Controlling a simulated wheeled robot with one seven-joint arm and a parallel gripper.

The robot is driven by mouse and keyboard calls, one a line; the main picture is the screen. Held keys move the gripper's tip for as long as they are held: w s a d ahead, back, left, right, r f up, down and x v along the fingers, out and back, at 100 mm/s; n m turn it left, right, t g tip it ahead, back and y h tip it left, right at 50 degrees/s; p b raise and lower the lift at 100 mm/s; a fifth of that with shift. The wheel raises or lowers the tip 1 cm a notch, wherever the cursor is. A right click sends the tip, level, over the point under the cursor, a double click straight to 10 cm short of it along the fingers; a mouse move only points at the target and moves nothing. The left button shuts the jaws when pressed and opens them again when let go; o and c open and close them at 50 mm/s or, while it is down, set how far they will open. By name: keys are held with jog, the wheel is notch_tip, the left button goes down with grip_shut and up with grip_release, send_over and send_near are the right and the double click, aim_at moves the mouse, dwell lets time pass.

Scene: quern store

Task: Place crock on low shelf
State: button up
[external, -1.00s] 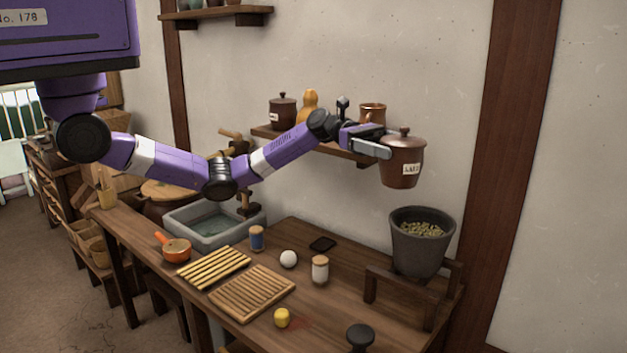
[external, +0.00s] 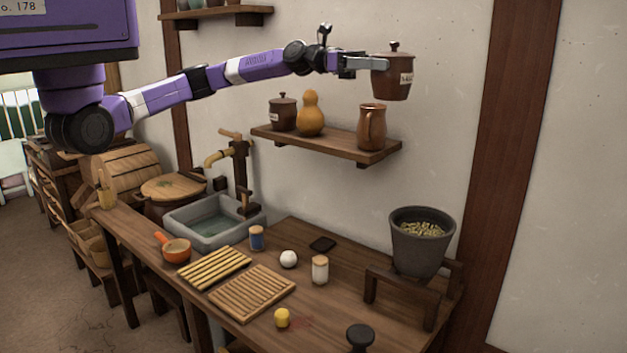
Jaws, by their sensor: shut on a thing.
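My gripper (external: 375,65) is shut on a brown lidded crock (external: 393,79) with a white label. It holds the crock upright in the air, above the right end of the low shelf (external: 345,148). On that wooden shelf stand a second lidded crock (external: 283,113) at the left, an orange gourd (external: 310,115) beside it, and a copper-brown mug (external: 371,128) near the right end. A gap of bare shelf shows between the gourd and the mug.
A higher shelf (external: 225,16) is at the top left. Below is a workbench (external: 330,250) with a stone sink (external: 215,222), slatted racks (external: 253,293), small jars and a grey pot of grain (external: 420,243) on a stand. The air around the held crock is clear.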

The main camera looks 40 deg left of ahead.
jog(key=w+a+r+n+t+y+p, duration=0.3)
jog(key=w+a+n+t+y, duration=0.15)
jog(key=a+t, duration=0.3)
jog(key=w+a+r+n+t+y+p, duration=0.35)
jog(key=w+a+n+t, duration=0.2)
jog(key=a, duration=0.25)
jog(key=w+a+f+n+t+y+p, duration=0.2)
jog(key=a+f+y, duration=0.15)
jog(key=a, duration=0.35)
jog(key=shift+h, duration=0.25)
jog(key=f, duration=0.6)
jog(key=f+p, duration=0.1)
jog(key=f, duration=0.6)
jog(key=f+p, duration=0.1)
jog(key=f, duration=0.6)
jog(key=shift+s+d, duration=0.1)
jog(key=shift+d, duration=0.15)
jog(key=shift+f, duration=0.3)
jog(key=o, duration=1.8)
jog(key=shift+f, duration=0.1)
jog(key=shift+o, duration=0.2)
